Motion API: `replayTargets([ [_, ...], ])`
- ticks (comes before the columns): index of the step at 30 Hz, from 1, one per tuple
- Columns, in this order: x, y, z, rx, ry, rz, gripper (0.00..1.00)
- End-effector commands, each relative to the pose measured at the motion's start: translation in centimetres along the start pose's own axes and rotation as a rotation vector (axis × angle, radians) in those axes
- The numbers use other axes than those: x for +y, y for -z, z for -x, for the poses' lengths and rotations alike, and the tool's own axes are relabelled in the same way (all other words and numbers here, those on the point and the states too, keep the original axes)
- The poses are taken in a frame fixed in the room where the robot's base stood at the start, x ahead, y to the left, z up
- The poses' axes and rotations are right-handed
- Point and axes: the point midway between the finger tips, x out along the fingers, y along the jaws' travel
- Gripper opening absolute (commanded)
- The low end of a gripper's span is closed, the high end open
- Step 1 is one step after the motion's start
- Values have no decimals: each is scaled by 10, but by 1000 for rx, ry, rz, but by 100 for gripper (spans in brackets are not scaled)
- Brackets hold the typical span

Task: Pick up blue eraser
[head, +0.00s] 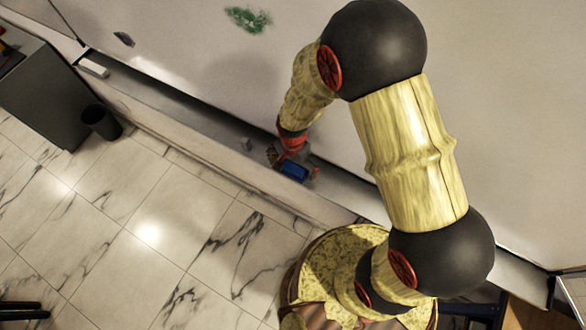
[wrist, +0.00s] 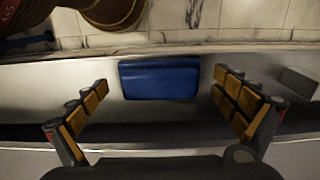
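The blue eraser (wrist: 160,79) lies on a long grey ledge (wrist: 40,78) and sits between the fingers of my gripper (wrist: 164,112) in the wrist view. The fingers stand wide apart, with a gap on each side of the eraser. The eraser appears just beyond the fingertips, and I cannot tell its exact distance from them. In the head view the eraser (head: 295,171) shows as a blue patch at my gripper (head: 290,164), partly covered by it.
A small grey block (wrist: 299,81) lies on the ledge to the right in the wrist view. In the head view a whiteboard (head: 210,45) rises behind the ledge. A white block (head: 94,68) and a dark bin (head: 101,121) are at the left. Marble floor lies in front.

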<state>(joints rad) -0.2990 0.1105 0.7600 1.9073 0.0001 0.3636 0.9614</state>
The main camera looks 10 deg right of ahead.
Motion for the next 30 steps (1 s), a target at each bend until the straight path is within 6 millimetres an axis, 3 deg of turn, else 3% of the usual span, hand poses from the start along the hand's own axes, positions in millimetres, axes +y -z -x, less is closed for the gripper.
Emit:
replayTargets([
  [22, 0, 0, 0, 0, 0, 0, 53],
  [30, 0, 0, 1, 0, 0, 0, 53],
])
